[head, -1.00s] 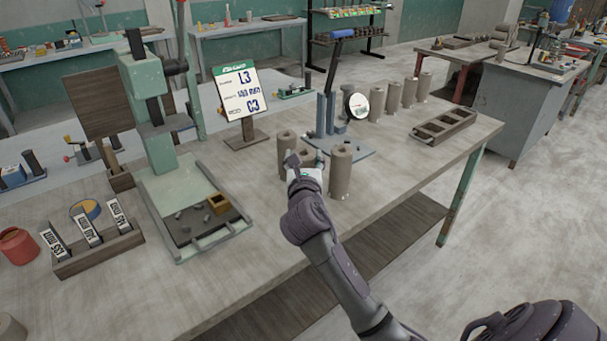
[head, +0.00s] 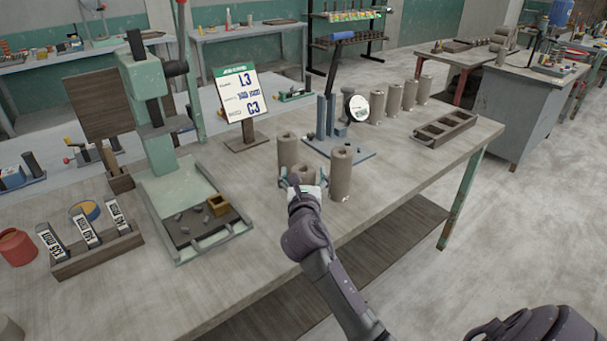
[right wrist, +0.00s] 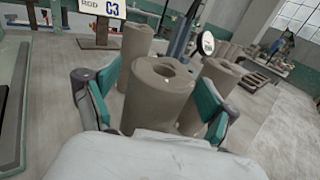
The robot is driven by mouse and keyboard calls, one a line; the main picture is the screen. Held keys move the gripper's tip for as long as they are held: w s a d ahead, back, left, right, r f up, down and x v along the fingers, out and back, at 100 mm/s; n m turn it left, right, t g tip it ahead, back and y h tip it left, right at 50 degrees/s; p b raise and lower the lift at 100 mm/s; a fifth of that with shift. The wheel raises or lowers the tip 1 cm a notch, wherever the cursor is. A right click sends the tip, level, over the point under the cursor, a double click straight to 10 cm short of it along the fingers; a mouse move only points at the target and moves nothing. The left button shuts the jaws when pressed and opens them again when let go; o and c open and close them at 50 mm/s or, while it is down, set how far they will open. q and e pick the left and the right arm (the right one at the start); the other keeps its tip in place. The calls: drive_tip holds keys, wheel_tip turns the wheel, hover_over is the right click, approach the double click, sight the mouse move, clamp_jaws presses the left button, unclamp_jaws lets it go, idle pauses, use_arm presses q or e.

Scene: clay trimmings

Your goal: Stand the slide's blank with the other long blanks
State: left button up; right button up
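Three grey-brown cylindrical clay blanks with a hole in the top stand near the middle of the table. In the head view they are a left one (head: 287,148), a lower middle one (head: 304,170) and a tall right one (head: 341,172). My right gripper (head: 303,180) is open around the middle blank. In the right wrist view this blank (right wrist: 155,98) stands between the teal finger pads (right wrist: 155,108), with a gap visible at the left pad. Several other upright blanks (head: 394,98) stand in a row behind. My left gripper is not in view.
A blue-grey stand with a round dial (head: 357,107) is behind the blanks. A sign (head: 241,92), a green press (head: 150,110) with a tray (head: 190,262) and a labelled rack (head: 100,262) are left. A dark compartmented tray (head: 443,127) is right. The table's front is clear.

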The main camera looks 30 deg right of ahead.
drive_tip(key=shift+r, duration=0.1)
drive_tip(key=v, duration=1.2)
